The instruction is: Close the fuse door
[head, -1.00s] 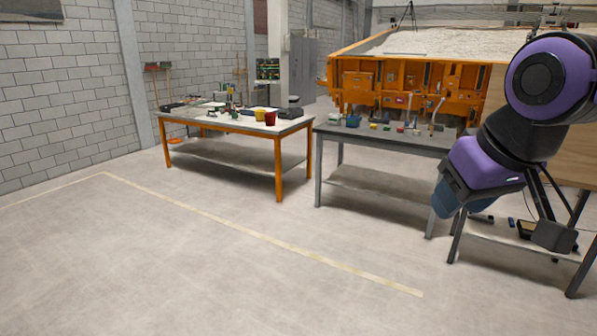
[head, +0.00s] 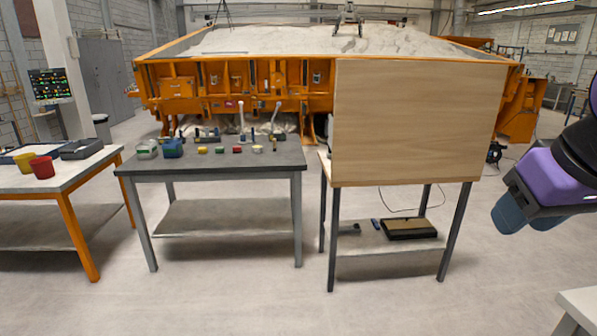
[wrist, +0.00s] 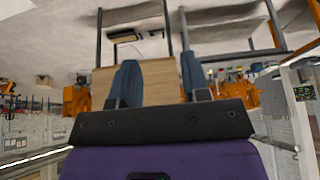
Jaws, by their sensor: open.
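I cannot make out a fuse door in any view. A large plain wooden panel (head: 420,120) stands upright on a dark-legged table at centre right, and its other side is hidden. It also shows in the wrist view (wrist: 160,80), upside down behind the fingers. My gripper (wrist: 159,60) is open and empty, with its two blue fingers apart in front of the panel and well short of it. In the head view my gripper (head: 517,212) hangs at the right edge, its fingers partly overlapping.
A grey table (head: 215,168) with several small coloured parts stands left of the panel. An orange-legged table (head: 88,172) with red and yellow cups is at far left. The orange sandbed (head: 240,52) is behind. A black tray (head: 410,229) lies on the panel table's lower shelf. The floor in front is clear.

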